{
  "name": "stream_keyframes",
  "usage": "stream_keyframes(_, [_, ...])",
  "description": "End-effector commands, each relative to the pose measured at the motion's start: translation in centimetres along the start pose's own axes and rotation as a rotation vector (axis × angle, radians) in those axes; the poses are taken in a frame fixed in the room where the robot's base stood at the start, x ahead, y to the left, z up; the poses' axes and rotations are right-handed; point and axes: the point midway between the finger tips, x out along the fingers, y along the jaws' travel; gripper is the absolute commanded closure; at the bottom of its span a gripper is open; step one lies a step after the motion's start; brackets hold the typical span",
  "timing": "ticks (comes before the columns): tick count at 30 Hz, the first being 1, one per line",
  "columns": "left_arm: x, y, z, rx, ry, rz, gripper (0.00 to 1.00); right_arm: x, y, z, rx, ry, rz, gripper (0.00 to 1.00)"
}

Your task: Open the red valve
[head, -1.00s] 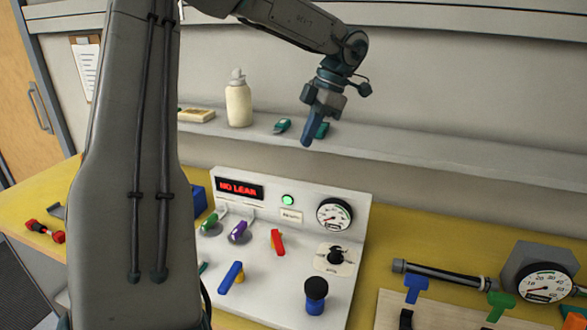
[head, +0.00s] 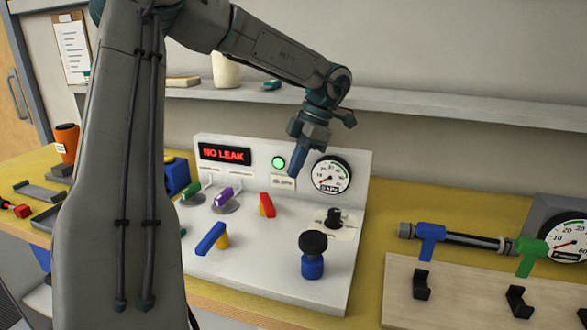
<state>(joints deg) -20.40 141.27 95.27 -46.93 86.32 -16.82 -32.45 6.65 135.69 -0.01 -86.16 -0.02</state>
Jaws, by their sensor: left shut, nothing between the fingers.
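The red valve (head: 267,205) is a small red lever on the white panel (head: 290,275), right of the purple lever and below the gauge. Its handle stands nearly upright in the picture, with a yellowish part at its side. My left gripper (head: 298,160) is shut and empty, pointing down in front of the panel's back part, above and right of the red valve and apart from it. My right gripper does not show.
The panel has a "NO LEAK" display (head: 224,154), a green light (head: 278,163), a gauge (head: 331,175), a green lever (head: 191,189), a purple lever (head: 223,196), a blue lever (head: 211,238) and a black-topped blue knob (head: 313,255). A wooden board (head: 455,295) lies at right.

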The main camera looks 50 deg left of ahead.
Motion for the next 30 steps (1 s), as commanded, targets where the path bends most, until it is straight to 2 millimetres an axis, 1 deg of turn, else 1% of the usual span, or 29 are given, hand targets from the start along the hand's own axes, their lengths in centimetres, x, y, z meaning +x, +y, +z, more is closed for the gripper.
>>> stream_keyframes(1, [1.1, -0.1, 0.0, 0.003, 0.0, -0.005, 1.0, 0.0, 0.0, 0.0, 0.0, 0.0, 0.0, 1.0])
stream_keyframes(6, [4.2, -0.1, 0.0, 0.002, 0.001, -0.006, 1.0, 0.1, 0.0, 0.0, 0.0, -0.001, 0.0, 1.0])
stream_keyframes(9, [5.8, -0.1, 0.0, 0.002, 0.0, -0.005, 1.0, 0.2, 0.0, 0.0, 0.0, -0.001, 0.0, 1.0])
stream_keyframes(12, [6.8, -0.1, 0.0, 0.001, 0.0, -0.004, 1.0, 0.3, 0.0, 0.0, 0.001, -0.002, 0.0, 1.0])
stream_keyframes(18, [7.7, -0.1, 0.0, 0.0, 0.0, -0.002, 1.0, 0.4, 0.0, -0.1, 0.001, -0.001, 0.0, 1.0])
stream_keyframes(30, [7.8, 0.0, -0.3, 0.012, -0.002, 0.002, 1.0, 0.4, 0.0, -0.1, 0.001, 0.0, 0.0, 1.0])
